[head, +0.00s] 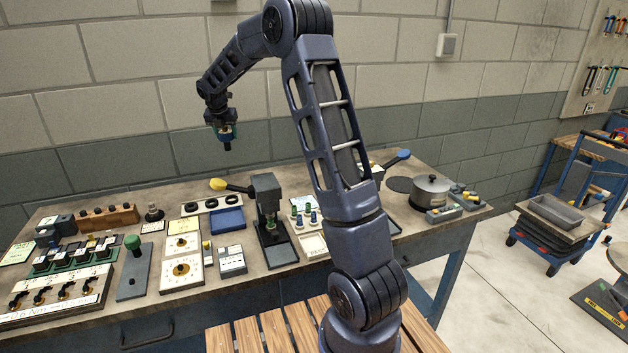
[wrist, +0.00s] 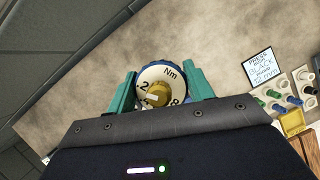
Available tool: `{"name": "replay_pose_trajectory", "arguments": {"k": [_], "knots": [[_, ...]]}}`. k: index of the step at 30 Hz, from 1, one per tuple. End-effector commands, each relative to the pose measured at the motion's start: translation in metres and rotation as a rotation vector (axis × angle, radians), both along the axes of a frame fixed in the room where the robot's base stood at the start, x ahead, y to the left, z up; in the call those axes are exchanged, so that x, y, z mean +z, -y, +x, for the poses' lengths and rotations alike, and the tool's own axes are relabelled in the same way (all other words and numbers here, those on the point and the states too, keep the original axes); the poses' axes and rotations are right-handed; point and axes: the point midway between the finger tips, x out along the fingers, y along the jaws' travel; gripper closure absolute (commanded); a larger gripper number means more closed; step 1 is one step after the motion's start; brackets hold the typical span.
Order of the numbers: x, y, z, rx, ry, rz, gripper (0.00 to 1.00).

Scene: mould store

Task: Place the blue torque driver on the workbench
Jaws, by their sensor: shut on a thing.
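The blue torque driver (head: 228,136) hangs upright in my gripper (head: 222,128), above the back of the workbench (head: 185,194) and apart from it. In the wrist view its round white dial (wrist: 158,80), marked Nm with numbers, sits between the two teal fingers of my gripper (wrist: 162,88), which are shut on it. The driver's blue edge shows around the dial. The bare bench top (wrist: 85,95) shows beneath it in the wrist view.
A black press (head: 268,215) with a yellow-knobbed lever, a blue tray (head: 228,220), white dial plates (head: 182,269) and a wooden block (head: 108,217) crowd the bench. A metal pot (head: 430,192) stands at right. The bench's back strip is mostly clear.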

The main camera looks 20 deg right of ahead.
Motion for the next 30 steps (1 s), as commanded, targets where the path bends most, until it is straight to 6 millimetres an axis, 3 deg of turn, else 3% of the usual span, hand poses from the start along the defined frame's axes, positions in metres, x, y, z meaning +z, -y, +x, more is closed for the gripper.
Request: {"name": "replay_pose_trajectory", "arguments": {"k": [1,9,15,18,23,30], "knots": [[-0.001,0.023,0.011,-0.047,0.0,0.0,0.76],[-0.003,0.133,0.051,-0.269,-0.001,-0.001,0.76],[-0.003,0.196,0.066,-0.392,0.0,-0.001,0.76],[-0.004,0.215,0.069,-0.43,0.0,0.0,0.76],[-0.009,0.228,0.071,-0.455,-0.003,-0.001,0.76],[-0.054,0.229,0.071,-0.457,-0.004,-0.002,0.76]]}}
